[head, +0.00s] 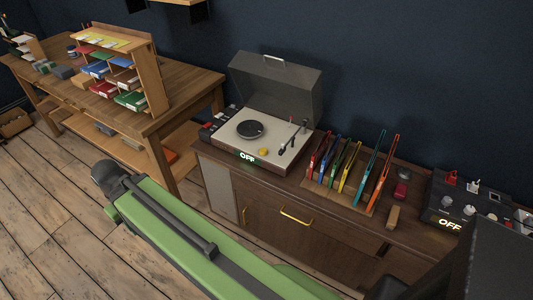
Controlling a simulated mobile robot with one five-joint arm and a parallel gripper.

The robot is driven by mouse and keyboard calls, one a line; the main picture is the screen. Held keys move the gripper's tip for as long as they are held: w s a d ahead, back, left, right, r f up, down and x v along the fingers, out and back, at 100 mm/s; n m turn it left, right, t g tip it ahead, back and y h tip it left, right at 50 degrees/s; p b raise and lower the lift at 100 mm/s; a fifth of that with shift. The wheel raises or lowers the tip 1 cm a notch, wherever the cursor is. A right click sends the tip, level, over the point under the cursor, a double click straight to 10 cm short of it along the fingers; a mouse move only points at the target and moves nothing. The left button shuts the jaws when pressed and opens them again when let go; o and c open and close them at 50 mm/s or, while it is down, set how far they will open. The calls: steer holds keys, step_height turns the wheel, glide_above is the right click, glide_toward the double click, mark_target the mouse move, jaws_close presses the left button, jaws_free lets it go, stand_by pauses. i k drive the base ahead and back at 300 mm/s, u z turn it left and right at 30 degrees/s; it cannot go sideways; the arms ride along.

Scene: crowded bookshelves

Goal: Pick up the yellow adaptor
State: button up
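A small yellow round piece (263,151), which looks like the yellow adaptor, sits on the front part of the record player (276,155), near the platter. The record player stands on the dark wooden cabinet with its grey lid raised and a lit "OFF" sign on its front. The black platter (250,129) is left of the yellow piece, and the tonearm (292,140) is to its right. My green arm crosses the lower part of the head view in front of the cabinet. The fingers of my gripper do not show.
The cabinet (263,215) has a yellow handle. A rack of several coloured upright frames (350,175) stands right of the record player. A black control box (455,213) is at far right. A wooden workbench (185,97) with a tray organizer stands at left. Plank floor is open at lower left.

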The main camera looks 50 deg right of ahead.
mark_target(263, 151)
steer(key=i, duration=0.9)
steer(key=u, duration=0.05)
